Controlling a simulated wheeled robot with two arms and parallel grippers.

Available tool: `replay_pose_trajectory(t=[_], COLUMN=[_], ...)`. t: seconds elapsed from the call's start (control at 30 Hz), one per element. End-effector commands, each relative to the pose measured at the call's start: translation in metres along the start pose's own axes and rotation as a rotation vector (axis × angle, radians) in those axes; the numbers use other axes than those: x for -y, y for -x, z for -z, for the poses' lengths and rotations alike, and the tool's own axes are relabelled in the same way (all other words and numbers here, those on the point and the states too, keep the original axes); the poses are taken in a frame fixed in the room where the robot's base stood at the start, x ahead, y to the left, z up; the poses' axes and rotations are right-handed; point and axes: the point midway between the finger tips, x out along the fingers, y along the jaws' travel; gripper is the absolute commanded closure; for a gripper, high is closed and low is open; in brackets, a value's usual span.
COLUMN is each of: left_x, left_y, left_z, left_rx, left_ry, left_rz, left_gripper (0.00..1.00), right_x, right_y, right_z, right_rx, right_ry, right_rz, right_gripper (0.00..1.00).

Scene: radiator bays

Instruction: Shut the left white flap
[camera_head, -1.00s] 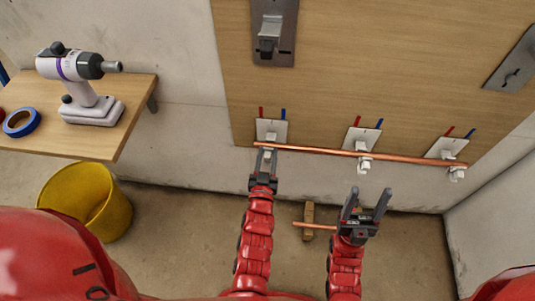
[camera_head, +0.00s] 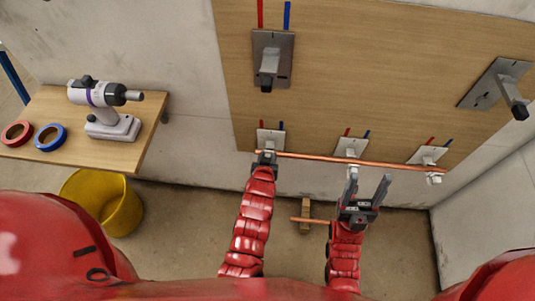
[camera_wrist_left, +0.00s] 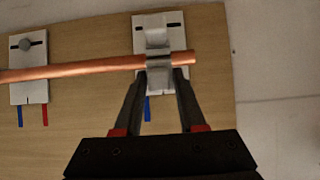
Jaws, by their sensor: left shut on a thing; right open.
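The left white flap (camera_wrist_left: 159,76) is at the left end of the copper pipe (camera_head: 330,161), on a white plate (camera_head: 270,140). In the left wrist view the fingers of my left gripper (camera_wrist_left: 161,78) are shut on the flap, just beside the pipe (camera_wrist_left: 85,68). In the head view my left gripper (camera_head: 265,160) hides most of this flap. I cannot tell how far it is from its catch. My right gripper (camera_head: 369,188) is open and empty, below the middle white flap (camera_head: 352,172).
A right white flap (camera_head: 434,179) hangs under the pipe's right end. Grey brackets (camera_head: 270,65) (camera_head: 497,85) stick out of the wooden board above. A shelf (camera_head: 50,100) with a power tool (camera_head: 104,108) and tape rolls is at left, above a yellow bucket (camera_head: 105,205).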

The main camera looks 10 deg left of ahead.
Motion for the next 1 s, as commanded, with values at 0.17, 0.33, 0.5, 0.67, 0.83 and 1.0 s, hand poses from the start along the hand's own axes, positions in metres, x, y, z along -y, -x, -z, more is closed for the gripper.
replay_pose_trajectory(t=[0.17, 0.33, 0.5, 0.67, 0.83, 1.0], left_x=[-0.0001, 0.0, 0.0, 0.0001, 0.0001, -0.0003], left_y=[-0.0002, -0.0007, -0.0007, -0.0007, -0.0007, 0.0012], left_z=[0.0021, 0.0012, 0.0011, 0.001, 0.0012, 0.0012], left_rx=[0.026, 0.032, 0.032, 0.032, 0.032, 0.032], left_ry=[0.001, 0.001, 0.001, 0.001, 0.001, 0.001], left_rz=[0.0, 0.0, 0.0, 0.0, 0.0, 0.0], left_gripper=[1.0, 1.0, 1.0, 0.43, 0.43, 0.43], right_x=[-0.0002, -0.0002, -0.0002, -0.0002, -0.0002, -0.0002], right_y=[-0.0045, -0.0044, -0.0044, -0.0043, -0.0044, -0.0043], right_z=[0.0007, 0.0007, 0.0007, 0.0007, 0.0008, 0.0007], right_rx=[0.0, 0.0, 0.0, 0.0, 0.0, 0.0], right_ry=[0.0, 0.0, 0.0, 0.0, 0.0, 0.0], right_rz=[0.0, 0.0, 0.0, 0.0, 0.0, 0.0], right_gripper=[0.38, 0.38, 0.38, 0.38, 0.38, 0.38])
